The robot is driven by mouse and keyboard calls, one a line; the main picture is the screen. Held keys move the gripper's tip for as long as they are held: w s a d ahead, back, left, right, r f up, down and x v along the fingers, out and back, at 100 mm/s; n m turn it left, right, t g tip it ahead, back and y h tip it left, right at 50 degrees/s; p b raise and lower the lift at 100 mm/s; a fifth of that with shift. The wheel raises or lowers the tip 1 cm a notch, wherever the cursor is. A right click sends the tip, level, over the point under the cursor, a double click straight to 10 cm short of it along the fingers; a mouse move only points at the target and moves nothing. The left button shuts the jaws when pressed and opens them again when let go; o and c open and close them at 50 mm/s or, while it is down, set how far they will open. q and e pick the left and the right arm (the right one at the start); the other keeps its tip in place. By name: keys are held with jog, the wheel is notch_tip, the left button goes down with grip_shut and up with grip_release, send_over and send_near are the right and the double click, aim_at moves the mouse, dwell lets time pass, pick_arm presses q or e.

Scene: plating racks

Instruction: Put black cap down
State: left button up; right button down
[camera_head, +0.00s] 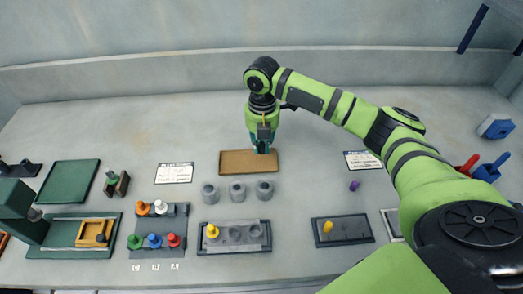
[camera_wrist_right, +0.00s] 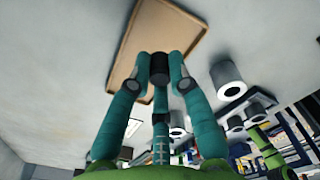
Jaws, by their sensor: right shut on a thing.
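My right gripper (camera_head: 263,149) points down at the right part of the tan tray (camera_head: 232,169), in the head view. In the right wrist view its teal fingers are shut on a small black cap (camera_wrist_right: 159,75), held between the fingertips. The tan tray (camera_wrist_right: 128,62) lies just beyond the cap in that view; I cannot tell whether the cap touches it. The cap cannot be made out in the head view. My left gripper is not in view.
Several grey cups (camera_head: 237,191) stand in front of the tray. A rack with coloured pegs (camera_head: 159,226), a grey rack with a yellow peg (camera_head: 234,236) and a dark plate with a yellow peg (camera_head: 343,230) lie nearer. A small purple piece (camera_head: 354,186) lies to the right.

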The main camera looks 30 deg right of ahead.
aim_at(262, 161)
notch_tip(262, 161, down, 3)
jog(key=shift+s+f+p, duration=0.1)
jog(key=shift+f+p, duration=0.05)
jog(key=shift+p, duration=0.4)
jog(key=shift+f, duration=0.35)
jog(key=shift+f, duration=0.1)
jog(key=c, duration=1.2)
grip_release()
jog(key=shift+o, duration=0.2)
notch_tip(262, 161, up, 12)
jog(key=b, duration=0.2)
jog(key=shift+b, duration=0.35)
